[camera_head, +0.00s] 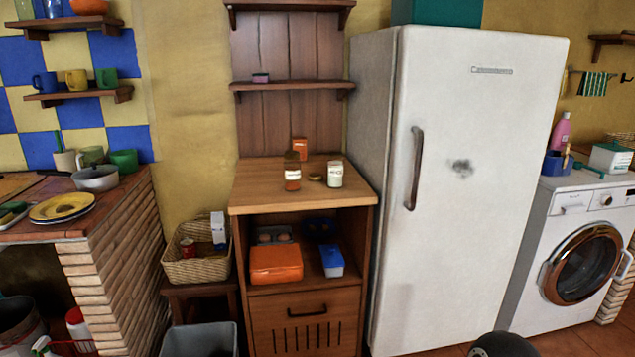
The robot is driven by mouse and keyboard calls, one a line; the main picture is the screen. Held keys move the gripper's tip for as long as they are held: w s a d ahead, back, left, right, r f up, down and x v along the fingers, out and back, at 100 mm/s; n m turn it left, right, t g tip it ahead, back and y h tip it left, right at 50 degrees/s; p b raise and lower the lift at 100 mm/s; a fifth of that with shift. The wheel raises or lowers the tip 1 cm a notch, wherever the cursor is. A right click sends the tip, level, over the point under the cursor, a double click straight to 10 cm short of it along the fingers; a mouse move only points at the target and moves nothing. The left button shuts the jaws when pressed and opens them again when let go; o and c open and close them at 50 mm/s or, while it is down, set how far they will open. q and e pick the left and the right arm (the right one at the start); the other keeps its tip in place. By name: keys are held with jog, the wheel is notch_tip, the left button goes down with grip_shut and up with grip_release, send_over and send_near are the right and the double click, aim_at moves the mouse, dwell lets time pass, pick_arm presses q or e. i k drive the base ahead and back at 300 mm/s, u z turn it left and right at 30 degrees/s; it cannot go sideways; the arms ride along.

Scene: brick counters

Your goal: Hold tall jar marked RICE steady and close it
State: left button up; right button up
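A pale jar (335,174) with a white body stands upright on the wooden cabinet top, right of centre; its label seems to read RICE, but the print is small. I cannot tell clearly whether its top is open. A small round brownish lid (315,177) lies flat on the counter just left of it, apart from it.
The wooden cabinet (250,200) has a clear front edge. The white fridge (470,190) rises close on the right. A wicker basket (190,270) stands lower left, and a grey bin (200,340) is on the floor.

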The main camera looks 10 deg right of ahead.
aim_at(335, 161)
jog(key=k, duration=0.3)
jog(key=u, duration=1.05)
jog(key=i, duration=0.15)
jog(key=z, duration=3.1)
jog(key=i, duration=1.25)
jog(key=u, duration=3.95)
jog(key=k, duration=0.15)
jog(key=z, duration=1.45)
